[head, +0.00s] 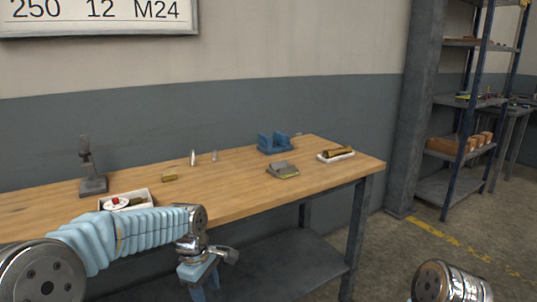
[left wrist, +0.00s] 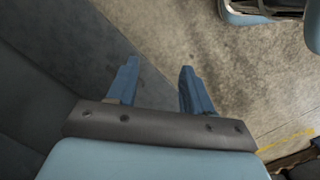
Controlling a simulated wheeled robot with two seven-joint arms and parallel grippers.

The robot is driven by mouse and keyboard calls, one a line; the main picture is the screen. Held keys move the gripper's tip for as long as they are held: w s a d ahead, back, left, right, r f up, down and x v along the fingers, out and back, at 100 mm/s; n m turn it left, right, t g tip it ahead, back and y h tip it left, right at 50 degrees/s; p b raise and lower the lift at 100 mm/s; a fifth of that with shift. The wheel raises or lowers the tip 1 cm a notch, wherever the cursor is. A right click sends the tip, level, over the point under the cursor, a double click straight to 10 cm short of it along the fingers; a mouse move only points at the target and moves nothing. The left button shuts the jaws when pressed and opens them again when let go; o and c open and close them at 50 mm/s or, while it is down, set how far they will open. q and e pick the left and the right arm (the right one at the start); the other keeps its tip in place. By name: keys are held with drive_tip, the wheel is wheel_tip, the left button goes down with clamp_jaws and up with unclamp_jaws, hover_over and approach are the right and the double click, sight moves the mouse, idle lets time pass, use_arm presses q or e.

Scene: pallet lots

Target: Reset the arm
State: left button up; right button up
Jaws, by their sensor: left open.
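My left arm reaches in from the left in the head view, bent down at the wrist in front of the table's front edge. My left gripper (head: 205,284) hangs there, cut off by the bottom edge. In the left wrist view my left gripper (left wrist: 155,85) has its two blue fingers apart with nothing between them, above the grey concrete floor. Of my right arm only a metal joint shows at the bottom right of the head view. My right gripper is out of view.
A wooden workbench (head: 240,190) carries a white tray (head: 150,207), a small stand (head: 92,180), a blue block (head: 273,143), a grey item (head: 282,169) and a white tray with a brass cylinder (head: 338,154). A shelving rack (head: 470,125) stands at right. The floor (head: 400,258) between is clear.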

use_arm(q)
drive_tip(key=s+d+f+m+h, duration=0.1)
drive_tip(key=s+f+m, duration=0.1)
drive_tip(key=f, duration=0.6)
drive_tip(key=s+d+f+m, duration=0.1)
drive_tip(key=s+f+m, duration=0.15)
drive_tip(key=f, duration=0.55)
drive_tip(key=s+d+f+m+h, duration=0.2)
drive_tip(key=s+f+m, duration=0.5)
drive_tip(key=s+f, duration=0.8)
drive_tip(key=shift+s+d, duration=0.2)
drive_tip(key=shift+s, duration=0.4)
drive_tip(key=shift+f, duration=0.1)
